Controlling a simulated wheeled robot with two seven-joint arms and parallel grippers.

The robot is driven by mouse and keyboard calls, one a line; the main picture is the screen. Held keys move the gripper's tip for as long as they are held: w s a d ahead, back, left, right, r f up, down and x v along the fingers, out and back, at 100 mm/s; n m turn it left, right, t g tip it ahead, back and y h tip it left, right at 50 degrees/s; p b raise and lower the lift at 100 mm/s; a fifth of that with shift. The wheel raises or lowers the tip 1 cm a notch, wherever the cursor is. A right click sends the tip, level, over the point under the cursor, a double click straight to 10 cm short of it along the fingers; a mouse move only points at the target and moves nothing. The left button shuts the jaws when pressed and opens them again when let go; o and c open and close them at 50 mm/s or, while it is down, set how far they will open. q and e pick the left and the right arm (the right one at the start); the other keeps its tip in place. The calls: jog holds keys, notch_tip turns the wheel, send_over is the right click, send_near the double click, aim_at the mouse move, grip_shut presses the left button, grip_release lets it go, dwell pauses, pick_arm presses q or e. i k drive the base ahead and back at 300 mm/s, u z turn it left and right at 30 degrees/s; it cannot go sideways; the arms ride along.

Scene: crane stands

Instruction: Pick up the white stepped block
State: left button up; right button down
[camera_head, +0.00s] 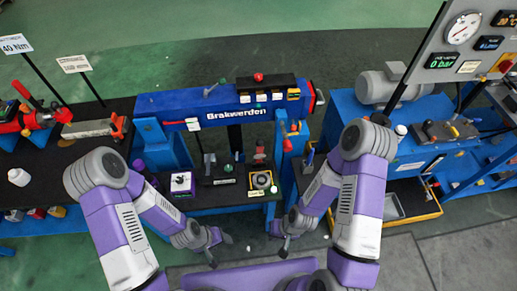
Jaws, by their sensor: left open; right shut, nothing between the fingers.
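A small white block (181,182) with a dark top detail sits on the dark lower shelf of the middle stand. It is small in the picture, so its steps are not clear. My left gripper (219,250) is open and empty, in front of the shelf and below and right of the block in the picture. My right gripper (284,250) is shut and empty, further right, also in front of the shelf. Neither gripper touches the block.
A blue Brakwerden beam (222,104) spans above the shelf. A dark box (222,174) and a round-topped part (262,181) stand right of the block. A white bottle (19,177) stands on the left bench. A yellow-edged tray (410,207) is at right.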

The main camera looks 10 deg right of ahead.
aim_at(20, 178)
jog(key=u, duration=1.9)
jog(key=k, duration=0.65)
jog(key=u, duration=0.95)
jog(key=i, duration=1.1)
jog(key=u, duration=0.25)
jog(key=i, duration=1.3)
jog(key=z, duration=1.2)
jog(key=i, duration=0.3)
jog(key=z, duration=0.25)
